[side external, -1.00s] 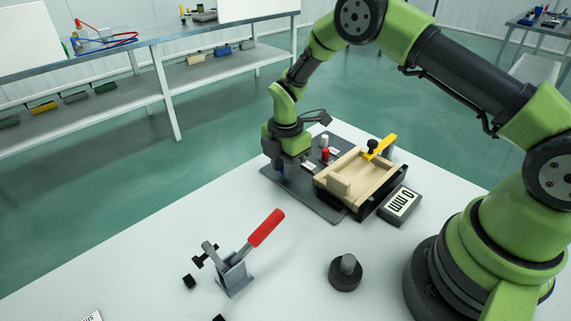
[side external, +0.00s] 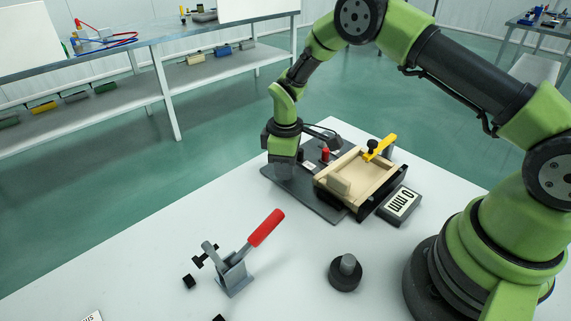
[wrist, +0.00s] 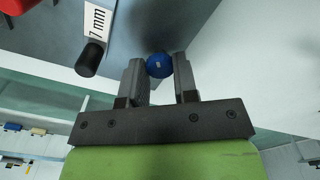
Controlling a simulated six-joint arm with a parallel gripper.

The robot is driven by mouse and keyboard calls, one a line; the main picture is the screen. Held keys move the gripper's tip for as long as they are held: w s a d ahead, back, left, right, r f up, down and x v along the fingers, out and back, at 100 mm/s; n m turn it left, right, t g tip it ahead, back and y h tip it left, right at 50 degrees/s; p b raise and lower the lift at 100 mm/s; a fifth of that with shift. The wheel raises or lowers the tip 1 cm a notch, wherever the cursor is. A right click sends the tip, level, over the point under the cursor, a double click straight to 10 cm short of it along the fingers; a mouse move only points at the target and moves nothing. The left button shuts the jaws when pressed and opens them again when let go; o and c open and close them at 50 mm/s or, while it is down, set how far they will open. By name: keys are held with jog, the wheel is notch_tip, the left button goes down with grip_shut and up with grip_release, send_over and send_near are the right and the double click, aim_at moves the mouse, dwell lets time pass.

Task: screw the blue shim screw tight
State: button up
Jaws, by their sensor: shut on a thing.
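The blue shim screw (wrist: 159,66) shows its round blue head between my fingertips in the wrist view. My gripper (wrist: 160,75) is shut on that head, one finger on each side. In the side view my gripper (side external: 284,172) points down at the left part of the dark base plate (side external: 320,208). The screw cannot be made out there, and how deep it sits is hidden.
A "7 mm" label (wrist: 96,20) and a black peg (wrist: 90,58) are close by. A red-handled clamp (side external: 235,272) stands in front.

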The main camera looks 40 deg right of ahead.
jog(key=m, duration=1.4)
jog(key=shift+m, duration=0.4)
jog(key=m, duration=0.5)
jog(key=shift+m, duration=2.4)
jog(key=o, duration=0.9)
